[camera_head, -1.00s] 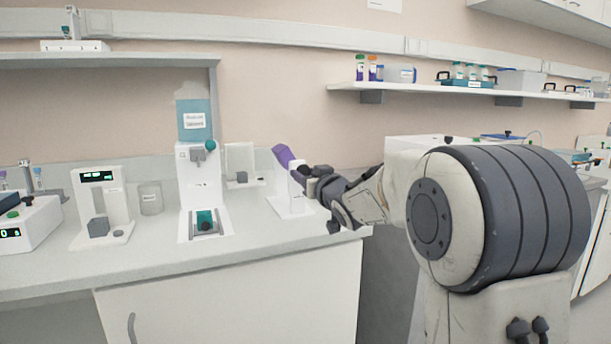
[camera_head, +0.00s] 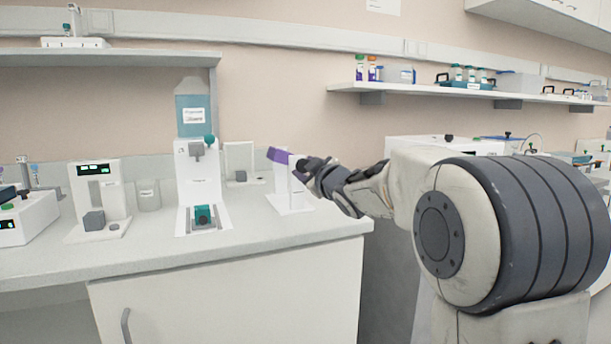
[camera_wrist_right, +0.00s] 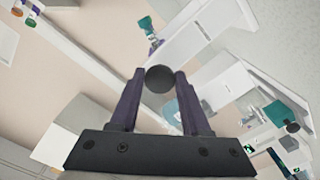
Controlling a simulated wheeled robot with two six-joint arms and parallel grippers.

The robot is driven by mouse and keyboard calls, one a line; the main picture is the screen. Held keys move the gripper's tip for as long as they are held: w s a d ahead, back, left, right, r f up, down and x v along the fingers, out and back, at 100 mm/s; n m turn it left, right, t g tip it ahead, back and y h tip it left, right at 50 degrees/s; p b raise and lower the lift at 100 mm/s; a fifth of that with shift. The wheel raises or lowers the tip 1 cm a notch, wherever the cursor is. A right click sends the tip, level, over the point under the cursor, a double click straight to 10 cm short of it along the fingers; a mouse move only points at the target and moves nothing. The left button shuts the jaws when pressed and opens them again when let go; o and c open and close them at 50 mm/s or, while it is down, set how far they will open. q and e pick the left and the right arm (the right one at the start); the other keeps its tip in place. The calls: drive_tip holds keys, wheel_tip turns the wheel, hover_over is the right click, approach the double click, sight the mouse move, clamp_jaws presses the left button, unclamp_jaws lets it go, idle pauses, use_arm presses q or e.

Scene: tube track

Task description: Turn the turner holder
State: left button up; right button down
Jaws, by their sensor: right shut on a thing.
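The turner holder appears to be the white upright stand (camera_head: 291,198) near the counter's right end, with a purple piece (camera_head: 279,155) at its top. The purple piece points left and lies close to level. My right gripper (camera_head: 303,170) is at the stand's upper right side. In the right wrist view, my right gripper (camera_wrist_right: 158,84) is shut on a dark round knob (camera_wrist_right: 159,78) between its two fingers. The head view does not show clearly how the knob joins the purple piece. My left gripper is not in view.
A white device with a teal block (camera_head: 203,216) stands left of the stand, with a smaller white bracket (camera_head: 239,160) behind. A white display unit (camera_head: 97,195) and a glass beaker (camera_head: 148,196) are farther left. A wall shelf (camera_head: 450,91) holds bottles. The front counter is clear.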

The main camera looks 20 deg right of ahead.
drive_tip(key=n+b, duration=0.8)
drive_tip(key=n, duration=1.3)
drive_tip(key=shift+n, duration=0.4)
drive_tip(key=shift+r, duration=0.1)
drive_tip(key=shift+c, duration=1.9)
unclamp_jaws()
drive_tip(key=s, duration=1)
drive_tip(key=shift+s+d, duration=0.15)
drive_tip(key=shift+s, duration=0.15)
